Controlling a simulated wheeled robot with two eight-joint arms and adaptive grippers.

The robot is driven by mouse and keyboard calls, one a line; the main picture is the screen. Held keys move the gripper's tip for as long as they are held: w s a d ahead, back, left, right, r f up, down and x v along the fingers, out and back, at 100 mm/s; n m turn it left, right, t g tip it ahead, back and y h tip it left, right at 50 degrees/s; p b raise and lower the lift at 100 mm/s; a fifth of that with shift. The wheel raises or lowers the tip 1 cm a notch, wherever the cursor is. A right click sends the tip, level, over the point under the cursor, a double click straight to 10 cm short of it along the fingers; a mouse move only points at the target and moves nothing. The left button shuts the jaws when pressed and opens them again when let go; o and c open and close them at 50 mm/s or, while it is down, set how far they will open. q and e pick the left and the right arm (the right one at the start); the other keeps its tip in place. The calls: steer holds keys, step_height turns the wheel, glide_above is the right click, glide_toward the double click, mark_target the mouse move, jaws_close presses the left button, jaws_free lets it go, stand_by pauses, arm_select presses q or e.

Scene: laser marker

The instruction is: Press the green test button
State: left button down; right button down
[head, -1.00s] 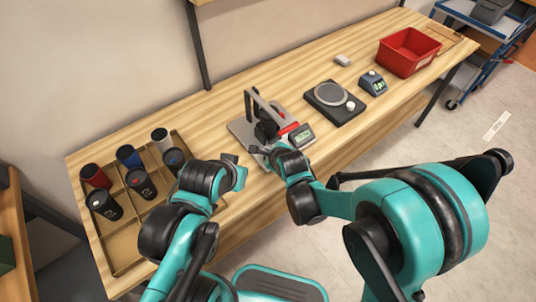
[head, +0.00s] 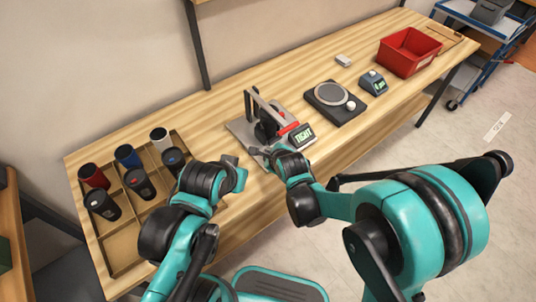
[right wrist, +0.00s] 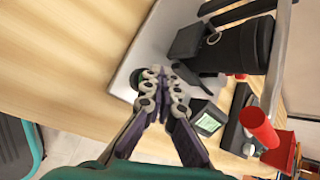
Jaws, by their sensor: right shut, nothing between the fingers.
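The grey-based device (head: 243,125) with an upright frame and a black cup-like body stands mid-table. Its small display (head: 302,137) is lit with large text, probably "TIGHT"; it also shows green in the right wrist view (right wrist: 208,124). My right gripper (head: 256,151) is at the device's front edge; in the right wrist view its fingertips (right wrist: 163,76) are shut and empty. They are at a dark round button housing (right wrist: 118,80) on the grey base and cover most of it, so I cannot clearly see the green button or contact. My left gripper (head: 234,168) hangs left of the device, its opening unclear.
A divided wooden tray (head: 118,248) with several tumblers is at the left. A black scale (head: 334,103), a small blue display unit (head: 373,83) and a red bin (head: 409,52) stand to the right.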

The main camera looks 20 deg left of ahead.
stand_by(0.3)
steer(key=shift+r+p, duration=0.7)
steer(key=shift+r, duration=0.25)
step_height(320, 180, up, 5)
steer(key=p, duration=0.4)
steer(key=shift+f, duration=0.1)
stand_by(0.6)
